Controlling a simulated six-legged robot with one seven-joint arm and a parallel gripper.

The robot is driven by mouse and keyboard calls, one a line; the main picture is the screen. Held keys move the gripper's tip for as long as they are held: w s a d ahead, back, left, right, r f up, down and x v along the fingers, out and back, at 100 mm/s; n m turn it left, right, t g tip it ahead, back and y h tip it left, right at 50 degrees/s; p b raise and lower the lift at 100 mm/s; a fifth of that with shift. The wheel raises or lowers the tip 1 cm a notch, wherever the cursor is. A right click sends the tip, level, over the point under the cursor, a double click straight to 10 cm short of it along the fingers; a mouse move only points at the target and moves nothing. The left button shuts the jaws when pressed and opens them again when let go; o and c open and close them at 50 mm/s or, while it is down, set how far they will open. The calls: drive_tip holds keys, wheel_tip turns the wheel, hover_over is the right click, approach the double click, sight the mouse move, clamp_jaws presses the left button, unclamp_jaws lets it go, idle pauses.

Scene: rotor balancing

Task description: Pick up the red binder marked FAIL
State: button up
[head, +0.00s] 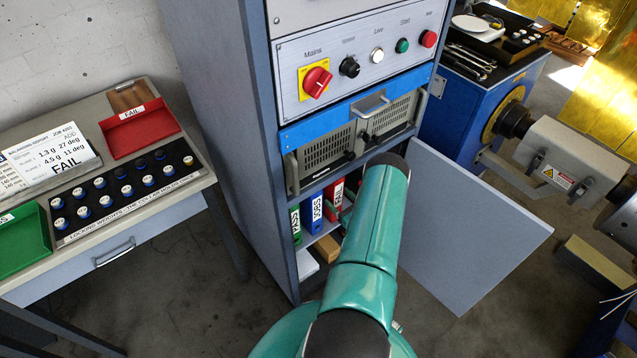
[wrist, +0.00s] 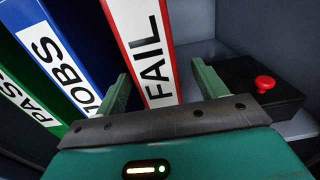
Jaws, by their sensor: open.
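The red binder marked FAIL (head: 337,194) stands upright on the cabinet shelf, at the right end of a row of binders. In the wrist view its white-labelled red spine (wrist: 144,42) faces me, with its lower end hidden behind my gripper. My gripper (wrist: 160,72) is open, one green finger to the left of the spine and one to the right. How far the fingers reach along the binder's sides, and whether they touch it, I cannot tell. In the head view my teal arm covers most of the gripper.
The blue JOBS binder (wrist: 58,48) stands left of the red one, then the green PASS binder (wrist: 20,98). A dark box with a red button (wrist: 264,84) is to the right. The cabinet door (head: 470,230) hangs open. A table with trays (head: 141,128) stands left.

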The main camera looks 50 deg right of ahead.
drive_tip(key=x, duration=0.6)
drive_tip(key=shift+a+r, duration=0.1)
drive_tip(key=shift+a, duration=0.1)
drive_tip(key=shift+s, duration=0.1)
drive_tip(key=c, duration=1.2)
drive_tip(key=shift+c, duration=1.4)
drive_tip(key=shift+r, duration=0.2)
